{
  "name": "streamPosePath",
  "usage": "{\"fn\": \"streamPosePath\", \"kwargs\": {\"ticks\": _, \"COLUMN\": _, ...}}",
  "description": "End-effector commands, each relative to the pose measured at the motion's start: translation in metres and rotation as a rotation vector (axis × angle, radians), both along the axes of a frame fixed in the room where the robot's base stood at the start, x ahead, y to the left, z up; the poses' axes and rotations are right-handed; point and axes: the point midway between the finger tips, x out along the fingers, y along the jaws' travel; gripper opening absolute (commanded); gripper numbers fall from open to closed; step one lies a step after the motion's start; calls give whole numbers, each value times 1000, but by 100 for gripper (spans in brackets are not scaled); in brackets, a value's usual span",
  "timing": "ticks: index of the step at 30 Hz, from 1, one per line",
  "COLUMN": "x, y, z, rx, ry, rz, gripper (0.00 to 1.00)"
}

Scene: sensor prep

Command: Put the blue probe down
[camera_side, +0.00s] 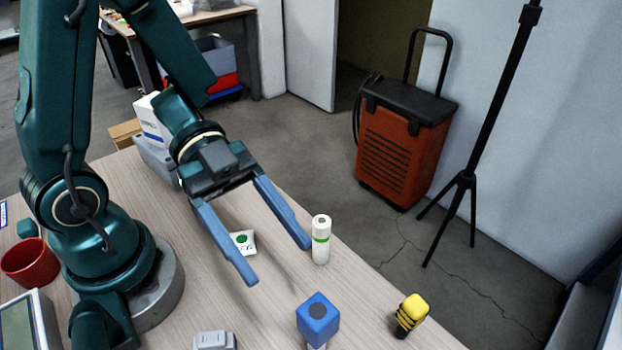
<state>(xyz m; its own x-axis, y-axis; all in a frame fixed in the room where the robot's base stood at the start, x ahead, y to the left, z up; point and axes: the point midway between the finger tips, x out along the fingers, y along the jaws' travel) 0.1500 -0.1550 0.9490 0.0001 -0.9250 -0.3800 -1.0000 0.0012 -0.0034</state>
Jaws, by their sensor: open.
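The blue probe is most likely the blue block-shaped piece (318,322) with a dark round spot on top. It stands near the front edge of the picture, with a paler part under it that the frame cuts off. My gripper (278,264) has its two long blue fingers spread wide, with nothing held between them. It is up and to the left of the blue piece in the picture, apart from it.
A white tile with a green dot (243,241) shows between the fingers. A yellow-and-black piece (411,312) is at right, a grey block (214,340) at front, a red cup (30,263) at left.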

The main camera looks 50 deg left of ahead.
Motion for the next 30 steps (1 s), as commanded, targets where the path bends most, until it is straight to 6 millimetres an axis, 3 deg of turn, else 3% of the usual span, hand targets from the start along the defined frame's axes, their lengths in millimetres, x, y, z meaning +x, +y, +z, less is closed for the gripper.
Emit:
{"fn": "streamPosePath", "kwargs": {"ticks": 4, "x": 16, "y": 4, "z": -1, "rx": 43, "ry": -55, "rz": 65, "gripper": 72}}
{"fn": "streamPosePath", "kwargs": {"ticks": 8, "x": 67, "y": 15, "z": -3, "rx": 173, "ry": -212, "rz": 287, "gripper": 72}}
{"fn": "streamPosePath", "kwargs": {"ticks": 12, "x": 131, "y": 56, "z": 16, "rx": 348, "ry": -369, "rz": 662, "gripper": 72}}
{"fn": "streamPosePath", "kwargs": {"ticks": 16, "x": 155, "y": 107, "z": 41, "rx": 474, "ry": -389, "rz": 1012, "gripper": 72}}
{"fn": "streamPosePath", "kwargs": {"ticks": 20, "x": 142, "y": 149, "z": 56, "rx": 550, "ry": -274, "rz": 1314, "gripper": 72}}
{"fn": "streamPosePath", "kwargs": {"ticks": 23, "x": 115, "y": 164, "z": 57, "rx": 574, "ry": -100, "rz": 1481, "gripper": 72}}
{"fn": "streamPosePath", "kwargs": {"ticks": 26, "x": 81, "y": 161, "z": 51, "rx": 572, "ry": 109, "rz": 1565, "gripper": 72}}
{"fn": "streamPosePath", "kwargs": {"ticks": 30, "x": 39, "y": 139, "z": 42, "rx": 553, "ry": 362, "rz": 1563, "gripper": 72}}
